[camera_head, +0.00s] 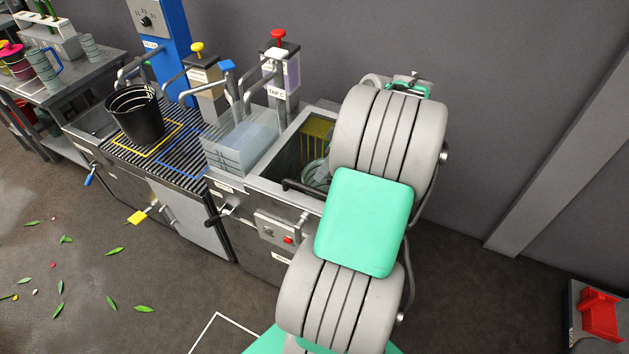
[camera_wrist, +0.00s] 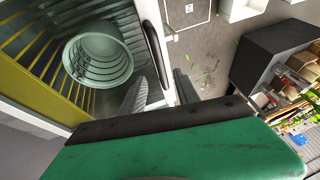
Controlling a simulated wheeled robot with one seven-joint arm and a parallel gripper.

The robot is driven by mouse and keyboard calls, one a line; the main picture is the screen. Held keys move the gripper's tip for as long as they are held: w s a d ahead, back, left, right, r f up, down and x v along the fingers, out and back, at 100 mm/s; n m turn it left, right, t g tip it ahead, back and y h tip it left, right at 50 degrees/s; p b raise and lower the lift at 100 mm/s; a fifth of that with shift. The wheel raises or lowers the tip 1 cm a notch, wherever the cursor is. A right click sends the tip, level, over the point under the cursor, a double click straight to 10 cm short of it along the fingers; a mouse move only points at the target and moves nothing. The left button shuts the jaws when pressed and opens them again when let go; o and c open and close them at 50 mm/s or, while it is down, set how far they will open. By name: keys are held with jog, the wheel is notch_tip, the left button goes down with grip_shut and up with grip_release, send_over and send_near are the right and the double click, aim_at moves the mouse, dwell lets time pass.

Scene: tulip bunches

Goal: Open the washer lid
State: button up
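The washer (camera_head: 262,180) is the metal basin at the right end of the counter, with a panel bearing a red button on its front. Its top shows a yellow slatted interior and a pale ribbed bucket (camera_wrist: 98,60). I cannot tell whether a clear lid covers it. A dark bar handle (camera_head: 300,188) runs by the front edge; in the wrist view a dark bar (camera_wrist: 154,42) borders the washer's opening. My gripper (camera_wrist: 162,92) has its grey fingers apart, one on each side of the bar's near end; contact is unclear. In the head view my arm hides the gripper.
A pale translucent block (camera_head: 240,142) stands left of the washer, below tap C. A black bucket (camera_head: 135,114) stands on the dark ribbed counter. Leaves lie on the floor at left. A red object (camera_head: 601,314) sits at far right; the floor between is clear.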

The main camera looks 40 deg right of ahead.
aim_at(311, 188)
jog(key=x, duration=0.7)
jog(key=shift+w+a+f, duration=0.1)
jog(key=shift+c, duration=0.6)
grip_shut()
dwell(0.5)
